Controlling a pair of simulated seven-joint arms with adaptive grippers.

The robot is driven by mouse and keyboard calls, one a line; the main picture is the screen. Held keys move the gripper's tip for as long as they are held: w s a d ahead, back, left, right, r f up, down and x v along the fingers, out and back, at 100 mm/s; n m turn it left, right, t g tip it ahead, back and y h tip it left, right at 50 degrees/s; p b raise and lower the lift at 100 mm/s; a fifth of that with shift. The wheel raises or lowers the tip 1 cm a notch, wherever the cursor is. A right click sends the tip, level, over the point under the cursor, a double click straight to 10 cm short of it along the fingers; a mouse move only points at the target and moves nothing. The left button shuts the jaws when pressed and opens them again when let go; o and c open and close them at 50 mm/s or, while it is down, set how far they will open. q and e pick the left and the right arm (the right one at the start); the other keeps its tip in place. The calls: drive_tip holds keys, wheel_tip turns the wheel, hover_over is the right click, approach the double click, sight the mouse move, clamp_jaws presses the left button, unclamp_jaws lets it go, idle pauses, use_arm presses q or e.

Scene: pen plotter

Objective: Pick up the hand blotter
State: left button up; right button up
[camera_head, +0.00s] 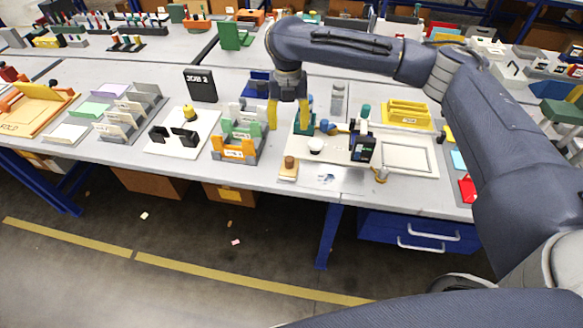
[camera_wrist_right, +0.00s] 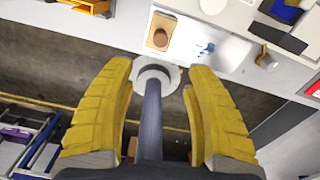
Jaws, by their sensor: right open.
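The hand blotter (camera_head: 289,168) looks like a small pale wooden block with a brown round knob on top. It stands at the front edge of the grey table, just left of a pale sheet with blue marks (camera_head: 328,179). In the right wrist view the blotter (camera_wrist_right: 160,35) shows at the top, beyond the fingertips. My right gripper (camera_head: 288,127) is open, with yellow fingers pointing down. It hangs above the table, behind the blotter in the head view and apart from it. In the right wrist view the gripper (camera_wrist_right: 158,70) has nothing visibly clasped. My left gripper is out of view.
An orange, green and white sorter (camera_head: 235,152) stands left of the blotter. A small white cup (camera_head: 315,146) and a dark boxy object (camera_head: 362,149) stand to the right. A yellow tray (camera_head: 408,113) lies farther right. The floor in front is mostly clear.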

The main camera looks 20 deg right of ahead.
sight(290, 158)
wheel_tip(290, 158, down, 17)
drive_tip(key=shift+d+r, duration=0.1)
idle(0.8)
clamp_jaws()
idle(0.4)
